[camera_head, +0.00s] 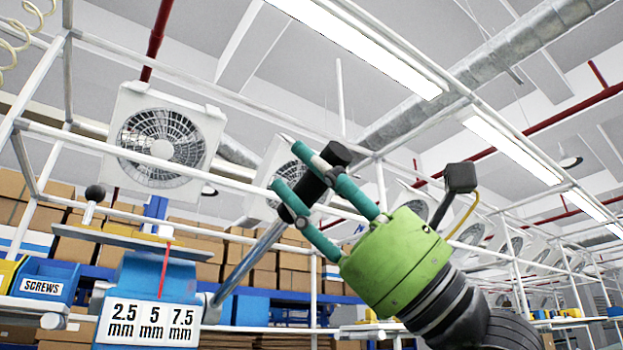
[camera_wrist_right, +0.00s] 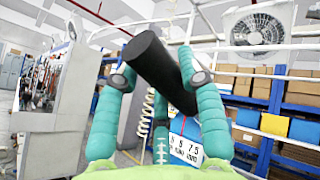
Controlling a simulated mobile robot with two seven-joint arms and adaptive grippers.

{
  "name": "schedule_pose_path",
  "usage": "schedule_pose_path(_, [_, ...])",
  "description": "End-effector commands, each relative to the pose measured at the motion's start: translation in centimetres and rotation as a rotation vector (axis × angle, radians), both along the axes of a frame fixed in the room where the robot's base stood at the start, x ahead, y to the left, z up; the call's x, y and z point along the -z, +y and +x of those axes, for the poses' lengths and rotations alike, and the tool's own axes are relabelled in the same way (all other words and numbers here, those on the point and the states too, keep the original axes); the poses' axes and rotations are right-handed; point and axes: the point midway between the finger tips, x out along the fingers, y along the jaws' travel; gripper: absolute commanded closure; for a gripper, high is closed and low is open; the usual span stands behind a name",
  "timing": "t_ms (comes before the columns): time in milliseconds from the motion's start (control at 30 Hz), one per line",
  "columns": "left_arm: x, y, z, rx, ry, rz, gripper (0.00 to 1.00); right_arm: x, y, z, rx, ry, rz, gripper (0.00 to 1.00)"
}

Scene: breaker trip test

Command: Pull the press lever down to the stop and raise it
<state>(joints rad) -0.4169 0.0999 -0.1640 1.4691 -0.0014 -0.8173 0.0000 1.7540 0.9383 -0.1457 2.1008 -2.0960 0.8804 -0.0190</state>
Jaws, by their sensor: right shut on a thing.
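The press lever is a grey metal rod (camera_head: 250,258) with a black cylindrical grip (camera_head: 318,180) at its upper end. It rises tilted to the upper right from the blue press body (camera_head: 185,277). A white scale plate (camera_head: 151,323) on the body reads 2.5, 5 and 7.5 mm, with a red pointer (camera_head: 166,270) above it. My right gripper (camera_head: 310,190), green with teal fingers, is shut on the black grip. In the right wrist view the black grip (camera_wrist_right: 158,68) lies slanted between the fingers, and the scale plate (camera_wrist_right: 186,150) shows behind. My left gripper is not in view.
A blue bin labelled SCREWS (camera_head: 42,282) stands left of the press. A black-knobbed post (camera_head: 94,195) rises beside the flat plate atop the press. White frame bars (camera_head: 75,145) cross overhead. Shelves with cardboard boxes (camera_head: 270,270) stand behind.

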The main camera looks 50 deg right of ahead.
Motion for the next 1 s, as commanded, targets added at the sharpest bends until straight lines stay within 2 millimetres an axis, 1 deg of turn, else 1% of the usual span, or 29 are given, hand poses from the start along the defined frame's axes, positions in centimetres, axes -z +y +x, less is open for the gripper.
schedule_pose_path(33, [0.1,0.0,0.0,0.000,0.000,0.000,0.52,0.2,0.3,-0.1,0.000,-0.002,-0.009,1.00])
schedule_pose_path(233, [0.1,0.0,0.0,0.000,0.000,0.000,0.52,0.2,0.3,-0.1,0.000,-0.002,-0.011,1.00])
schedule_pose_path(267, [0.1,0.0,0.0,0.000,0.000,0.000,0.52,0.3,0.3,0.0,0.000,-0.002,-0.011,0.53])
schedule_pose_path(300, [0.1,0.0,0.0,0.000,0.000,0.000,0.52,0.3,0.4,0.0,-0.001,-0.001,-0.010,0.37])
schedule_pose_path(333, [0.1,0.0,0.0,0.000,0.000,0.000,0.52,0.3,0.3,0.0,-0.001,-0.001,-0.010,0.36])
schedule_pose_path(633, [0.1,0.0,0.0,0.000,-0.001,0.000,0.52,0.2,0.2,0.0,-0.001,0.000,-0.005,0.36])
schedule_pose_path(733, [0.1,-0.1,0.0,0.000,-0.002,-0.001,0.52,0.5,-0.1,-0.2,0.000,0.000,-0.004,0.36])
schedule_pose_path(833, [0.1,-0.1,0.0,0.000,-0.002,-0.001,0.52,1.3,-0.7,-0.7,0.003,0.000,-0.004,0.36])
schedule_pose_path(1000, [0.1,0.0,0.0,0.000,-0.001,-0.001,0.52,3.4,-1.9,-2.0,0.004,0.003,-0.005,0.36])
